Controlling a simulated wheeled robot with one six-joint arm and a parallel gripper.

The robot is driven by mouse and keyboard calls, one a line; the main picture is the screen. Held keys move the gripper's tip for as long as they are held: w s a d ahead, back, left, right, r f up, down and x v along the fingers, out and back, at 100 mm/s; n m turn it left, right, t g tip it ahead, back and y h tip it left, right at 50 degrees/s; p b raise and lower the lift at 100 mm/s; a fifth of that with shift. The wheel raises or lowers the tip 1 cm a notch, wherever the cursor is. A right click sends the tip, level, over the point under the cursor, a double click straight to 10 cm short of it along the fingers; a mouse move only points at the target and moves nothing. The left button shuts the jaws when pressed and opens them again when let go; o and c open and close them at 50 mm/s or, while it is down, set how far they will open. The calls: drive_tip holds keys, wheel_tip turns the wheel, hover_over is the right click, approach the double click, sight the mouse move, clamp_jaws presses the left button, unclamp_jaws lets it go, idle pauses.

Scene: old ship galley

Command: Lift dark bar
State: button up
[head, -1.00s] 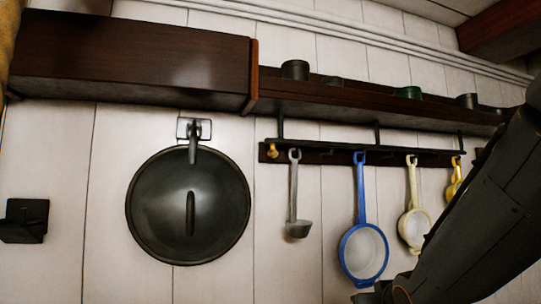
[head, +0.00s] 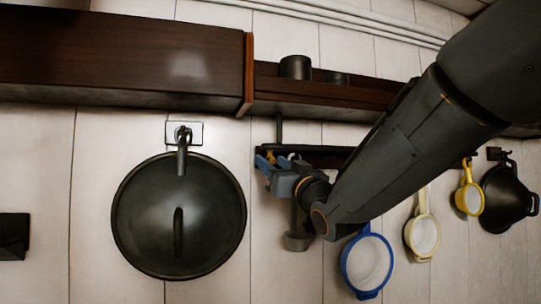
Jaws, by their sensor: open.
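The dark bar (head: 332,158) is a long rail with hooks, mounted on the white plank wall below the wooden shelf. Its left part shows; my arm hides much of the rest. My gripper (head: 272,163) is open, with bluish fingers, in front of the bar's left end by the yellow knob. Whether the fingers touch the bar or stand short of it, I cannot tell. A grey ladle (head: 299,240) hangs from the bar, partly behind my gripper and arm.
Blue (head: 367,262), cream (head: 422,235) and yellow (head: 470,199) strainers hang to the right, with a dark pan (head: 508,195) beyond. The wooden shelf (head: 330,97) holds dark cups (head: 295,67) above.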

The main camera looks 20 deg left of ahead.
drive_tip(key=shift+p+x, duration=0.35)
drive_tip(key=shift+x, duration=0.75)
clamp_jaws()
drive_tip(key=shift+f, duration=0.1)
